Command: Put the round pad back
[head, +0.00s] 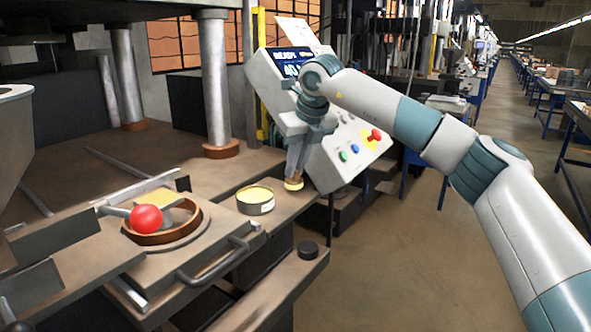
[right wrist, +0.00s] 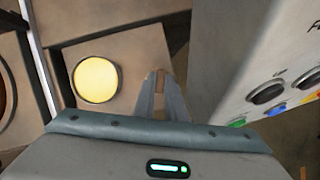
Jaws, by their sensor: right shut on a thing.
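My right gripper (head: 295,172) points down over the right part of the machine's bench. It is shut on a small round pad (head: 293,185), cream-coloured with a brownish top, whose lower part shows under the fingertips. In the right wrist view the gripper (right wrist: 160,85) hides most of what it holds; only a brown bit shows between the fingers. A round tin (head: 255,204) with a pale yellow top stands on the bench just left of the gripper. The tin (right wrist: 96,80) also shows left of the fingers in the right wrist view. My left gripper is not in view.
A control panel (head: 345,160) with coloured buttons stands close behind and right of the gripper. A brown ring (head: 160,237) and a red ball knob (head: 146,219) are on the bench at left. A curved handle (head: 212,268) and dark round knob (head: 308,248) are in front.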

